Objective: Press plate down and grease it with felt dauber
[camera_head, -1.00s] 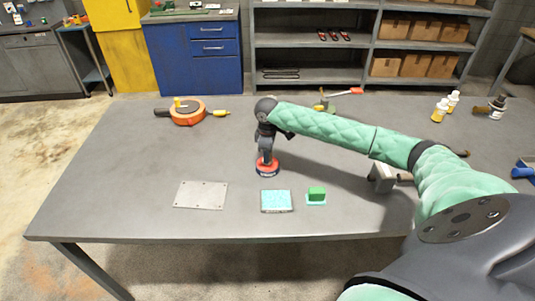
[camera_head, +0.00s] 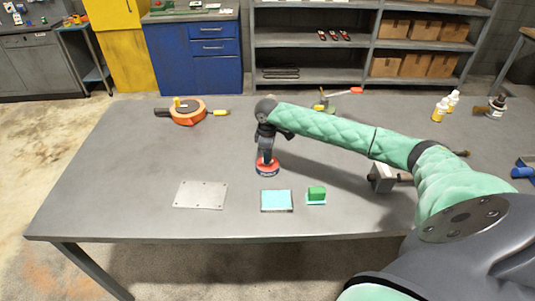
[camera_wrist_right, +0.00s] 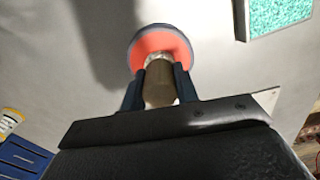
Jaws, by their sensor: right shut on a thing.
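The bare metal plate (camera_head: 201,195), with small holes near its edges, lies flat at the front left of the table. My right gripper (camera_head: 266,150) points down at mid-table, behind and to the right of the plate. In the right wrist view its fingers (camera_wrist_right: 160,88) are shut on the brown handle of the felt dauber (camera_wrist_right: 159,82). The dauber's pale end meets the orange-red face of a round tin (camera_wrist_right: 160,45); how deep it sits is hidden. The tin (camera_head: 267,171) stands on the table in the head view. My left gripper is out of view.
A tray with a cyan pad (camera_head: 277,201) and a green block (camera_head: 317,193) lie in front of the tin. An orange round tool (camera_head: 188,113) is at the back left, a grey clamp-like tool (camera_head: 382,178) under my arm, and bottles (camera_head: 440,110) at the back right.

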